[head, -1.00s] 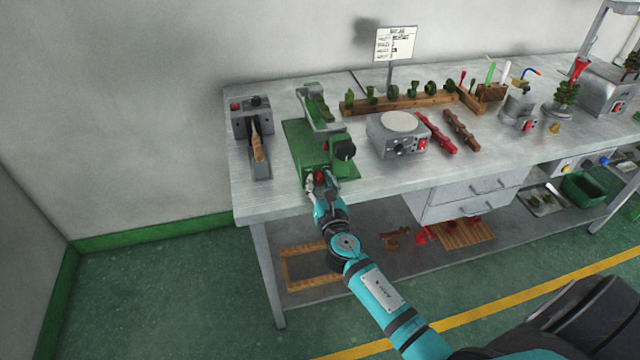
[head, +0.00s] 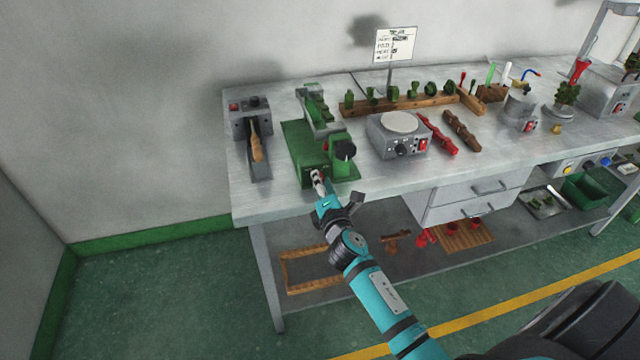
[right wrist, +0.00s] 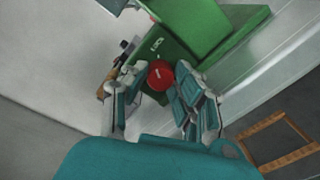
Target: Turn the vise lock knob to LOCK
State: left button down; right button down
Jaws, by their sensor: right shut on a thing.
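My right gripper (head: 318,178) is at the front of the vise. In the right wrist view its two fingers (right wrist: 158,88) sit on either side of the red knob and are shut on it. In the head view the gripper mostly hides the red knob. My left gripper is not in view.
A grey machine (head: 252,122) with a tan piece stands left of the vise. A grey hot-plate box (head: 384,140) and red and brown bars (head: 437,134) lie to the right. The workbench (head: 272,203) front edge runs just below the gripper.

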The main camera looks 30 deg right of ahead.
jog(key=shift+m, duration=1.1)
jog(key=c, duration=1)
grip_release()
jog(key=shift+f, duration=0.1)
